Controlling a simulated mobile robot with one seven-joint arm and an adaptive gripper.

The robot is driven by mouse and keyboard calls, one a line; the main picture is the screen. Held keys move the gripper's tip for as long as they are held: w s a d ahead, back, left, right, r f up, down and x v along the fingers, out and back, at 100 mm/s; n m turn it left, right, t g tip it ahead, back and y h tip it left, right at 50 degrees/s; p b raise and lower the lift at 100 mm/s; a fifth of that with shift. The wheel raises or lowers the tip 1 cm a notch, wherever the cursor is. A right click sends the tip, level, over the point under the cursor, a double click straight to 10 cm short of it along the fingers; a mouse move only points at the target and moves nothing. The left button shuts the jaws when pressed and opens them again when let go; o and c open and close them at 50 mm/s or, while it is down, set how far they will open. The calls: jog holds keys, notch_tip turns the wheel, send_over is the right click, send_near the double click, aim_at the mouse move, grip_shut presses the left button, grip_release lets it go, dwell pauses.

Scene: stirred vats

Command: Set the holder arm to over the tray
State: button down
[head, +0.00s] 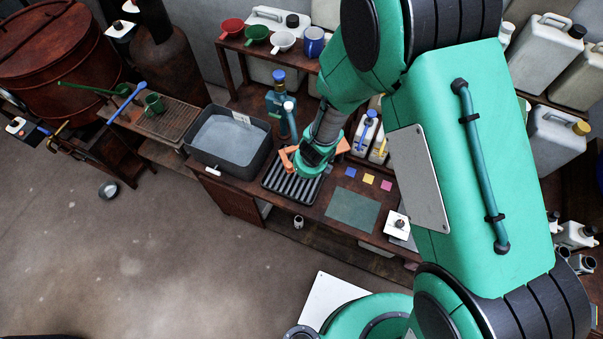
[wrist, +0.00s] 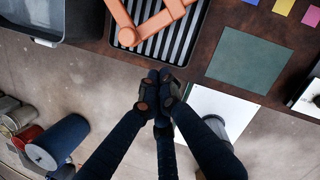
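An orange jointed linkage, which looks like the holder arm (wrist: 152,26), lies above the black slatted tray (wrist: 178,50) in the wrist view. Its bend is over the tray's left side; its upper ends leave the frame. In the head view part of the orange arm (head: 289,158) shows left of my gripper, over the tray (head: 277,187), and the rest is largely hidden. My gripper (wrist: 157,92) has its dark fingertips together with nothing visible between them. In the wrist view the tips appear just below the tray's front edge, apart from the orange arm.
A grey basin (head: 256,158) stands left of the tray. A green mat (head: 352,210) and coloured squares (head: 369,178) lie to the right. A teal bottle-like stand (head: 280,103) rises behind the tray, near my wrist. Open floor (head: 190,260) lies in front.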

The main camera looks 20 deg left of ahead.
jog(key=p+v, duration=0.2)
jog(key=v, duration=0.4)
jog(key=shift+r, duration=0.2)
dwell(0.4)
jog(key=w+d+r+n+t+y+b, duration=0.1)
jog(key=w+d+r+n+b, duration=0.25)
jog(key=r, duration=0.25)
jog(key=w+d+r+n+y+b, duration=0.1)
jog(key=w+d+r+n+b, duration=0.1)
jog(key=r+n, duration=0.35)
jog(key=s+d+r+n+t+b, duration=0.1)
jog(key=d+r+n+b, duration=0.35)
jog(key=d+r, duration=0.55)
jog(key=s+d+r+n+h+b, duration=0.1)
jog(key=s+d+r+n+b, duration=0.1)
jog(key=s+d, duration=0.3)
jog(key=s+d+r+n+t+h+b, duration=0.1)
jog(key=s+d+n+b, duration=0.3)
jog(key=d, duration=0.7)
jog(key=s+d+r+n+t+h+b, duration=0.1)
jog(key=s+d+r+n+h+b, duration=0.1)
jog(key=s+d+n, duration=0.3)
jog(key=s+d+r+b, duration=0.1)
jog(key=s+d, duration=0.1)
jog(key=d, duration=0.1)
jog(key=shift+d, duration=0.4)
jog(key=shift+a, duration=0.1)
